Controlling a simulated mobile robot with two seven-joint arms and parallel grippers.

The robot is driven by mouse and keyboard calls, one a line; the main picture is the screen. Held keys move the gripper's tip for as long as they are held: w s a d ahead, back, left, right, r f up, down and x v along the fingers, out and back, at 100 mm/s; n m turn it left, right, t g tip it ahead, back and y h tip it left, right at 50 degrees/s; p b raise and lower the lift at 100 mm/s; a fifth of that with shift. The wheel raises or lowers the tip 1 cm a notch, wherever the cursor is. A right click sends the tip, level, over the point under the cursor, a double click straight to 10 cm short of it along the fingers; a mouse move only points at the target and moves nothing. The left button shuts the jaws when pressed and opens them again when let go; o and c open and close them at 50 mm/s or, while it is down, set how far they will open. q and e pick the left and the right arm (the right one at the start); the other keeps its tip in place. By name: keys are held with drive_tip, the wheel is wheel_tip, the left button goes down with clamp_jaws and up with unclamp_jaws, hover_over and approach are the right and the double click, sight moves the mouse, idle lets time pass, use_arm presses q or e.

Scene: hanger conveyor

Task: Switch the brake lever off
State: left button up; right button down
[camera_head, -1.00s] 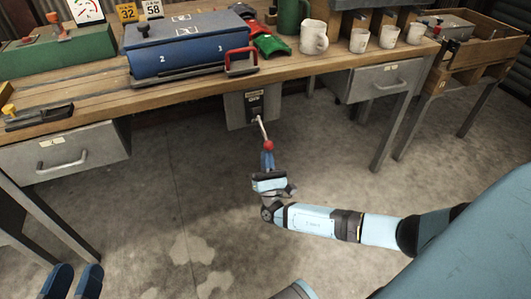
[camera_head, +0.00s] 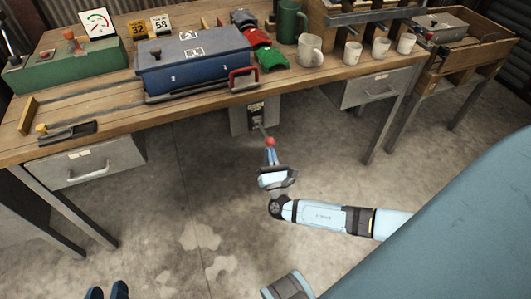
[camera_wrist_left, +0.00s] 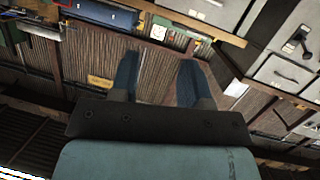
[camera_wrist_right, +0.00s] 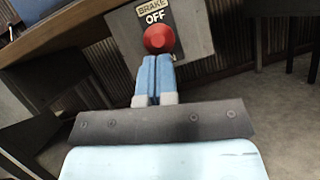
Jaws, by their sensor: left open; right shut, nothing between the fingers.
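The brake lever ends in a red knob (camera_head: 270,141) and sticks out from a grey box (camera_head: 243,121) under the table's front edge. In the right wrist view the knob (camera_wrist_right: 159,39) hides part of the plate (camera_wrist_right: 153,12), which reads "BRAKE" and "OFF". My right gripper (camera_head: 271,155) is shut and empty, with its fingertips (camera_wrist_right: 155,58) directly below the knob, at or very near it; I cannot tell whether they touch. My left gripper (camera_head: 106,289) is open and empty at the bottom left, far from the lever; its spread fingers show in the left wrist view (camera_wrist_left: 158,70).
The wooden table (camera_head: 200,115) carries a blue box (camera_head: 195,62), a green control box (camera_head: 68,62) and several mugs. Grey drawers (camera_head: 95,163) hang under it on both sides of the lever box. The floor below the lever is clear.

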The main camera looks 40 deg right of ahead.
sight(270, 141)
wheel_tip(270, 141, up, 3)
drive_tip(key=g+p, duration=0.1)
drive_tip(key=p, duration=0.2)
drive_tip(key=shift+y, duration=0.3)
wheel_tip(270, 141, up, 2)
drive_tip(key=g+y+p, duration=0.1)
drive_tip(key=g+p, duration=0.1)
drive_tip(key=p, duration=0.4)
drive_tip(key=shift+w+r+n, duration=0.1)
drive_tip(key=shift+r+n, duration=0.05)
drive_tip(key=shift+n, duration=0.15)
drive_tip(key=shift+w+r+g+p, duration=0.15)
drive_tip(key=shift+r+g+p, duration=0.3)
drive_tip(key=shift+p, duration=0.7)
use_arm(q)
drive_tip(key=s+a+g+y, duration=0.2)
drive_tip(key=a+g, duration=0.1)
drive_tip(key=shift+s+a+f, duration=0.1)
drive_tip(key=shift+s+f, duration=0.1)
drive_tip(key=shift+f, duration=0.15)
use_arm(e)
drive_tip(key=shift+f, duration=0.1)
use_arm(q)
drive_tip(key=shift+f, duration=0.15)
use_arm(e)
drive_tip(key=shift+w+d+g+y, duration=0.1)
drive_tip(key=shift+g+y, duration=0.15)
drive_tip(key=shift+y, duration=0.05)
